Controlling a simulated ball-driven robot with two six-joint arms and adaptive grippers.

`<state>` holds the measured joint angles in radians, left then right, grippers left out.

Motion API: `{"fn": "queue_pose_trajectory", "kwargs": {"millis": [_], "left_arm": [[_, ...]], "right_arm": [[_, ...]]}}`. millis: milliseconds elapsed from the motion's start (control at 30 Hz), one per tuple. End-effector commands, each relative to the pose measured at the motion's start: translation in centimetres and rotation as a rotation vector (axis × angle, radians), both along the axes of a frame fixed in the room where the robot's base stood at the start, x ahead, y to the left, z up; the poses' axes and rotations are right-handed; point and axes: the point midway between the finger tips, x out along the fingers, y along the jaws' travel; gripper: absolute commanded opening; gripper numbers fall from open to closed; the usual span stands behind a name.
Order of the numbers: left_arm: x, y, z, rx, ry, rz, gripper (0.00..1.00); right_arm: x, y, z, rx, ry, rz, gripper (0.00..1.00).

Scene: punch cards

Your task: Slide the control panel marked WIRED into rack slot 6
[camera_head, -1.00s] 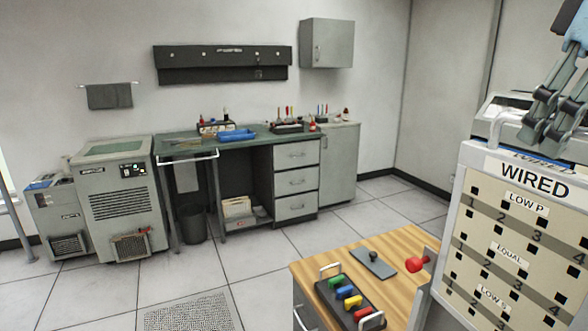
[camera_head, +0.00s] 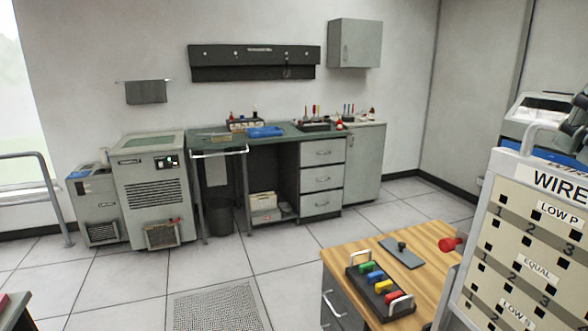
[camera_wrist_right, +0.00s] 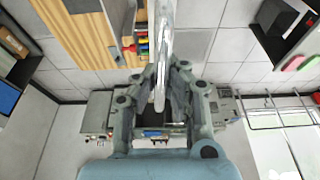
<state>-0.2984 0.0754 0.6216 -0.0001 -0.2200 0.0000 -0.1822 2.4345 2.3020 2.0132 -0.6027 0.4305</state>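The control panel marked WIRED (camera_head: 530,240) is upright at the right edge of the head view, cut off by the frame. It is cream with rows of black squares, numbers and labels, and has a pale handle loop at its top. My right gripper (camera_head: 576,122) is at this handle, partly out of frame. In the right wrist view the right gripper's fingers (camera_wrist_right: 162,85) close around the pale handle, with the panel (camera_wrist_right: 166,35) seen nearly edge-on beyond them. My left gripper is not in view. No numbered rack slot can be made out.
A wooden-topped cabinet (camera_head: 435,240) stands left of the panel, carrying a tray of coloured plugs (camera_head: 382,292) and a grey plate (camera_head: 402,252). A green-topped bench (camera_head: 285,137) and grey machines (camera_head: 155,190) line the back wall. The tiled floor between is open.

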Motion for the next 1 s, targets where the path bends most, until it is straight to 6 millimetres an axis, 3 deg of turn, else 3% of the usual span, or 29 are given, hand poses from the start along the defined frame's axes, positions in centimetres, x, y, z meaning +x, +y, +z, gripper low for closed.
{"fn": "queue_pose_trajectory", "kwargs": {"millis": [267, 433, 1000], "left_arm": [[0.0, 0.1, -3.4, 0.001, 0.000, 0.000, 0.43], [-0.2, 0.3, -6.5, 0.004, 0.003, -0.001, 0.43], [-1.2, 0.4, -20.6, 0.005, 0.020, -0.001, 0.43]], "right_arm": [[0.1, 0.0, -3.4, 0.000, -0.002, 0.000, 0.00], [0.1, 0.0, -6.5, 0.000, -0.002, 0.000, 0.00], [0.2, 0.0, -21.1, 0.000, 0.012, -0.001, 0.00]]}}
